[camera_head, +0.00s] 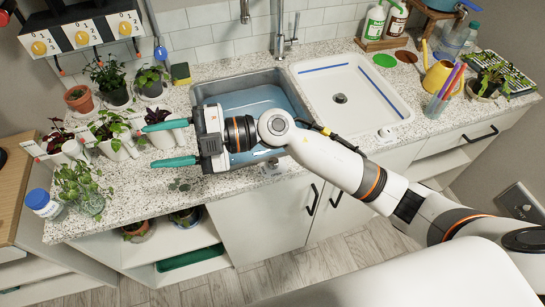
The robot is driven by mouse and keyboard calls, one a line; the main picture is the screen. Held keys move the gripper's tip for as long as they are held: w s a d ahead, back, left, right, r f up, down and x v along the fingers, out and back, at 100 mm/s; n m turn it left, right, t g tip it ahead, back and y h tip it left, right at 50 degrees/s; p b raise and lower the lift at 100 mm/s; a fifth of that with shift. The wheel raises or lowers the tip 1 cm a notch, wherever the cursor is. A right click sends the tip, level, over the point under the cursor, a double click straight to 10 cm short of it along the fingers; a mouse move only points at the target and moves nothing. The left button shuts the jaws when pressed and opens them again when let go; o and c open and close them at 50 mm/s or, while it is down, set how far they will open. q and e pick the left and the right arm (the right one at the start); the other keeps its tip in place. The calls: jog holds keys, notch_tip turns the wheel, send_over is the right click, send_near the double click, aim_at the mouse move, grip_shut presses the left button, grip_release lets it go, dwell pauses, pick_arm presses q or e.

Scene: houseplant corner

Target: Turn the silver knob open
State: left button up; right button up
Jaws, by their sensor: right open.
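A small pale, silvery round knob (387,132) sits on the counter's front strip, before the white basin. It is too small to tell how it is turned. My right gripper (149,145) reaches across from the right and points left. Its two teal fingers are spread apart with nothing held between them. It is above the counter left of the sink, beside potted plants and well away from the pale knob. My right arm passes in front of part of the grey sink's front edge. My left gripper is not in view.
The grey sink (292,96) holds water; the white basin (345,95) beside it is empty. Yellow dials (82,38) are on a wall panel. Potted plants (110,130) crowd the left counter. A yellow watering can (437,77) and pen cup (437,106) stand at right.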

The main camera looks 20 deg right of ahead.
notch_tip(320, 180, down, 7)
jog(key=d+n+g+h, duration=0.2)
jog(key=d+h, duration=0.1)
jog(key=h, duration=0.4)
jog(key=m+t+h, duration=0.1)
jog(key=m+h, duration=0.3)
jog(key=h, duration=0.8)
send_over(273, 160)
notch_tip(273, 160, down, 4)
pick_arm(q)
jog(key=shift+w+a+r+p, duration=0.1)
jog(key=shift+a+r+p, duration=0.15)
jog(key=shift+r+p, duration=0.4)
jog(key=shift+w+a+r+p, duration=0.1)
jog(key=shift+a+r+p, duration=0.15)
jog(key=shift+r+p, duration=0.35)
pick_arm(e)
notch_tip(273, 160, down, 12)
jog(key=shift+s+r, duration=0.15)
jog(key=c, duration=1)
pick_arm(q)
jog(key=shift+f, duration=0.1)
pick_arm(e)
jog(key=shift+o, duration=0.2)
jog(key=shift+n, duration=0.3)
